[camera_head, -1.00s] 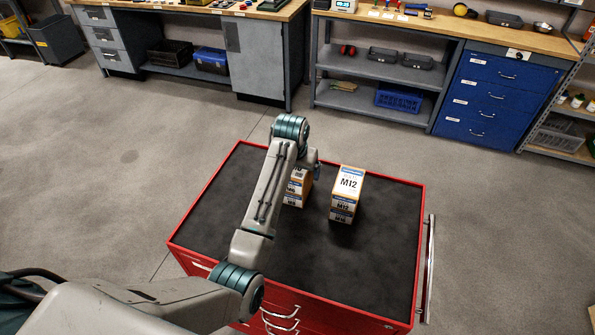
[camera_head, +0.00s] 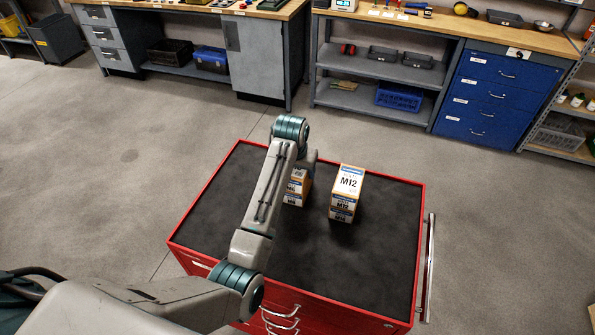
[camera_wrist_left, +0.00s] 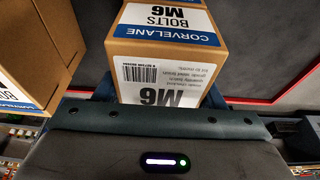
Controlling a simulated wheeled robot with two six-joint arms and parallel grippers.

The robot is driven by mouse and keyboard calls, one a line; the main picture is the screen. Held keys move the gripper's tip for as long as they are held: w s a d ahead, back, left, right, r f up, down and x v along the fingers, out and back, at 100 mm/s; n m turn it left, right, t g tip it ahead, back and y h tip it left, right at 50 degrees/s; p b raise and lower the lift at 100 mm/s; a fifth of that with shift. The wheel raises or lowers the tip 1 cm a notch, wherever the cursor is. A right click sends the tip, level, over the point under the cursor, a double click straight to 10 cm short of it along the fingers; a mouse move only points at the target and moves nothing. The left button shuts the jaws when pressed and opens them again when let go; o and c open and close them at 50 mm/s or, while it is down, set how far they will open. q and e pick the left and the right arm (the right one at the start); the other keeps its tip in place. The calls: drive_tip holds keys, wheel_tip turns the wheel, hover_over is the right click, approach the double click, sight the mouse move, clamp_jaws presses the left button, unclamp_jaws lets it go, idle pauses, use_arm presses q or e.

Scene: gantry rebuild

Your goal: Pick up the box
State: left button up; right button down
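A small orange-and-white box labelled BOLTS M6 fills the upper middle of the left wrist view (camera_wrist_left: 165,50). It shows in the head view as the upper box (camera_head: 296,185) of a stack, partly behind my left arm. Under it is a box whose label seems to read M8 (camera_head: 292,200). My left gripper (camera_head: 311,160) is at the top of this stack, beside the arm's last link. Blue finger parts show at both sides of the M6 box in the wrist view, but their tips are hidden, so grip or contact is unclear. My right gripper is out of view.
A second stack, with an M12 box (camera_head: 348,183) on top, stands just right of the first on the black top of a red cabinet (camera_head: 384,250). The cabinet top is otherwise clear. Workbenches (camera_head: 450,35) and blue drawers (camera_head: 500,95) stand behind, across open floor.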

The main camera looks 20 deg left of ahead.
use_arm(q)
drive_tip(key=shift+c, duration=1.1)
